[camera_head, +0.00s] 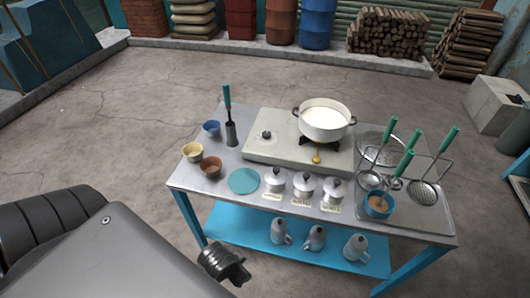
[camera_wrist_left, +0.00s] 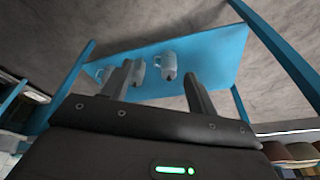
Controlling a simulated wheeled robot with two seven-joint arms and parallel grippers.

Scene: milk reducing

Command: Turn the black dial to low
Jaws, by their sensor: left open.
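The black dial (camera_head: 266,134) is a small dark knob on the left part of the pale stove slab (camera_head: 262,151), which stands on the table. A pot of white milk (camera_head: 323,117) sits on the burner at the slab's right side. The dial's setting is too small to read. My left gripper shows in the left wrist view (camera_wrist_left: 157,85) with its two fingers apart and nothing between them. It is low, facing the table's blue lower shelf, well away from the dial. The dial is not visible in the wrist view. My right gripper is not in view.
The metal table (camera_head: 215,182) also holds small bowls, lidded canisters (camera_head: 303,186) and a rack of green-handled utensils (camera_head: 410,160). Several jugs (camera_head: 315,238) stand on the blue lower shelf (camera_head: 240,235). Open floor lies left of the table.

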